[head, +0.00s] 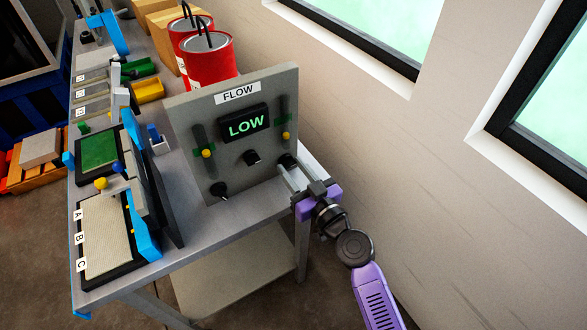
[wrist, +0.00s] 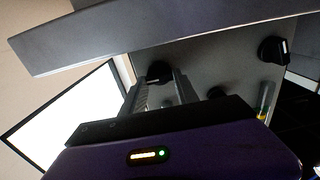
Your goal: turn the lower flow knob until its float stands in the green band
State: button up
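The grey flow panel (head: 182,112) stands on the bench, with a lit display (head: 246,123) reading LOW. Its left yellow float (head: 207,153) and right yellow float (head: 286,135) are by green bands; their exact positions are too small to tell. Black knobs sit at the lower left (head: 218,190), the middle (head: 252,157) and the lower right (head: 287,160). My gripper (head: 290,166) is at the lower right knob, its fingers apart. In the wrist view this knob (wrist: 160,72) shows between the fingertips; I see no clear contact. The lower left knob (wrist: 273,50) also shows there.
Red cans (head: 208,62) stand behind the panel. A tray with a beige mat (head: 103,235), a green tray (head: 98,150) and a yellow bin (head: 148,90) lie on the bench to the left. The wall (head: 420,150) is close on the right.

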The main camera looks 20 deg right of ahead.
grip_shut()
jog(key=shift+m, duration=0.3)
jog(key=m+b, duration=0.1)
jog(key=m, duration=0.2)
jog(key=shift+m, duration=0.3)
jog(key=m, duration=0.5)
jog(key=shift+d+f+b, duration=0.1)
jog(key=shift+d+b, duration=0.05)
jog(key=shift+b, duration=0.15)
jog(key=m, duration=0.6)
jog(key=shift+m+p, duration=0.3)
jog(key=shift+m, duration=0.1)
jog(key=m+p, duration=0.1)
jog(key=m, duration=0.4)
jog(key=shift+f+m, duration=0.15)
jog(key=shift+m, duration=0.15)
jog(key=shift+d, duration=0.1)
